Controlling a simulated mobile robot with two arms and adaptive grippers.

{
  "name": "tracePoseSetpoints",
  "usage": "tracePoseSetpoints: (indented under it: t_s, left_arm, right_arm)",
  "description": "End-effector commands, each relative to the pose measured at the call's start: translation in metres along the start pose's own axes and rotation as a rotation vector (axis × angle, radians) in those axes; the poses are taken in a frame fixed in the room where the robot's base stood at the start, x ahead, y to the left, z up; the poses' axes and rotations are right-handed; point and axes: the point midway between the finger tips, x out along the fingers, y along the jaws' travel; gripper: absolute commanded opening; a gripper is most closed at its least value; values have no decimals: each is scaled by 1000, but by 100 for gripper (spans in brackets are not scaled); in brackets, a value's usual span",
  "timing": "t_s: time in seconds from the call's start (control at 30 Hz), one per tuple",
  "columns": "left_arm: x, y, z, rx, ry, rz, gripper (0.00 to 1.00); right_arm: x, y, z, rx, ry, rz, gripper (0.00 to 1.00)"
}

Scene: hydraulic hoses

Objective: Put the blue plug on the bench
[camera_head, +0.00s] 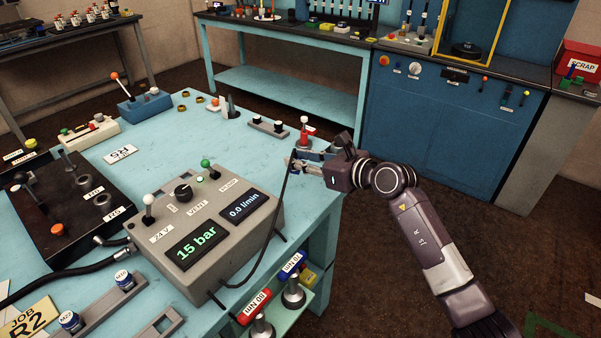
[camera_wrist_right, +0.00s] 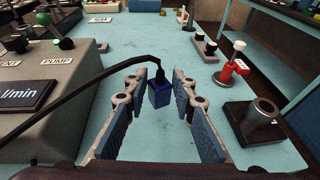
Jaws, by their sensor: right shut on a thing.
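The blue plug (camera_wrist_right: 159,95) hangs from a black cable (camera_wrist_right: 85,88) in the right wrist view. It sits between the two fingers of my right gripper (camera_wrist_right: 156,82), which is shut on it. In the head view my right gripper (camera_head: 303,162) is at the right edge of the light-blue bench (camera_head: 240,150). There the cable (camera_head: 276,225) runs up to it from the grey control box (camera_head: 225,245), and the plug is hard to make out. The bench top also shows around the fingers in the wrist view. My left gripper is not in view.
A red-bodied lever with a white knob (camera_head: 304,130) stands close behind my right gripper. A strip with black knobs (camera_head: 267,126) lies left of it. The bench between the grey box and the label plate (camera_head: 120,153) is largely clear.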

Motion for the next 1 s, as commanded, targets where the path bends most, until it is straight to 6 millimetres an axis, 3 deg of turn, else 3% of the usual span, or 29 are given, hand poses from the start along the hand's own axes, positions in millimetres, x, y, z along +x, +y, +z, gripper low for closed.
tracePoseSetpoints:
  t_s: [0.4, 0.8, 0.83, 1.0]
  left_arm:
    - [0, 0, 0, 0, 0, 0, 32]
    - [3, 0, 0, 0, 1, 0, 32]
    - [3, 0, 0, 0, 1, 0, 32]
    - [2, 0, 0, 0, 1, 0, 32]
  right_arm:
    - [14, 0, -44, 3, -2, 0, 0]
    - [16, -1, -50, -1, -1, 0, 0]
    - [16, -1, -51, -1, 0, 0, 25]
    - [16, -1, -50, 0, 0, 0, 42]
